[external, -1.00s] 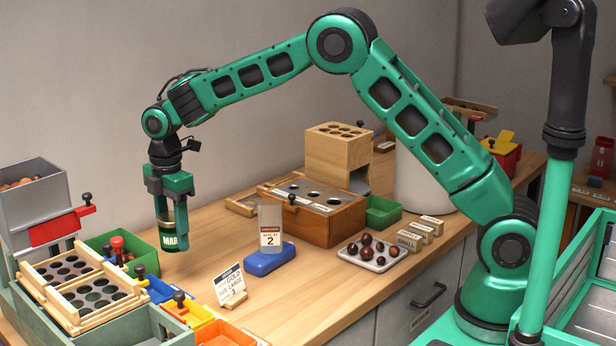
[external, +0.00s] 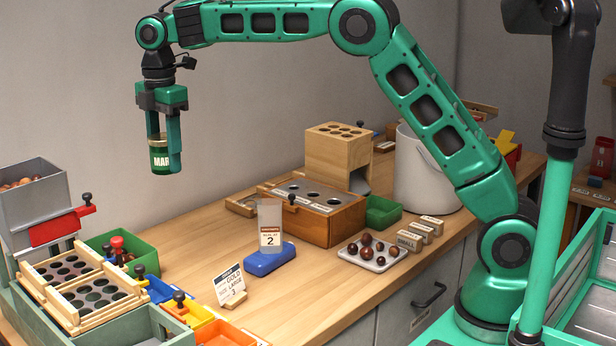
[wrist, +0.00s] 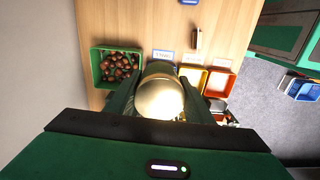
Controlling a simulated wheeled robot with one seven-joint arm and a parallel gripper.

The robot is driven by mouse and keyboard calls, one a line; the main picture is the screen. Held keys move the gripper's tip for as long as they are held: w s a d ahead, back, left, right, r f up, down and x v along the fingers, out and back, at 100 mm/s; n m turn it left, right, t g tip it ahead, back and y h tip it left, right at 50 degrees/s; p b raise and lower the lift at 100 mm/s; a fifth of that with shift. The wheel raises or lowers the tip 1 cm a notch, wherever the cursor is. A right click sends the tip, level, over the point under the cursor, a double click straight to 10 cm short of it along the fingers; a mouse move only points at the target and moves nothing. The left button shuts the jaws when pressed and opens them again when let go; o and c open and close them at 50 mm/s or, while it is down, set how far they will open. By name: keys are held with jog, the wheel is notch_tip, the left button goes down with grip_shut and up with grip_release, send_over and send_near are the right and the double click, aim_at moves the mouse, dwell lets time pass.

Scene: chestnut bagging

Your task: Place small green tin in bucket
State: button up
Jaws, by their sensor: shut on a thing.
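The small green tin (external: 160,158), with a gold band and a pale label, is held upright between the fingers of my gripper (external: 162,150). My gripper is shut on it, high above the left part of the table. In the wrist view the tin's gold top (wrist: 160,98) fills the space between the fingers. The white bucket (external: 426,172) stands at the back right of the table, partly hidden behind my arm. My gripper is far to the left of it.
A wooden box with round holes (external: 338,155), an orange-brown sorter (external: 330,228) and a green bin (external: 382,212) stand between tin and bucket. A blue stand (external: 268,260) holds a bag. A tray of chestnuts (external: 372,252) lies in front. A green bin of chestnuts (wrist: 93,68) is below left.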

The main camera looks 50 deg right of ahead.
jog(key=w+d+m, duration=0.3)
jog(key=d+m, duration=0.5)
jog(key=d, duration=1.4)
jog(key=w+d+m, duration=0.3)
jog(key=d+m, duration=0.6)
jog(key=d, duration=1.3)
jog(key=s+d+m, duration=0.6)
jog(key=s+d, duration=0.1)
jog(key=d, duration=0.6)
jog(key=s+d+m, duration=0.5)
jog(key=s+d, duration=0.3)
jog(key=d, duration=0.6)
jog(key=s+d+m, duration=0.6)
jog(key=s+d, duration=0.1)
jog(key=d, duration=0.6)
notch_tip(320, 180, down, 28)
jog(key=shift+s+f, duration=0.1)
jog(key=shift+s, duration=0.05)
jog(key=shift+f, duration=0.1)
jog(key=o, duration=1.2)
jog(key=shift+o, duration=0.2)
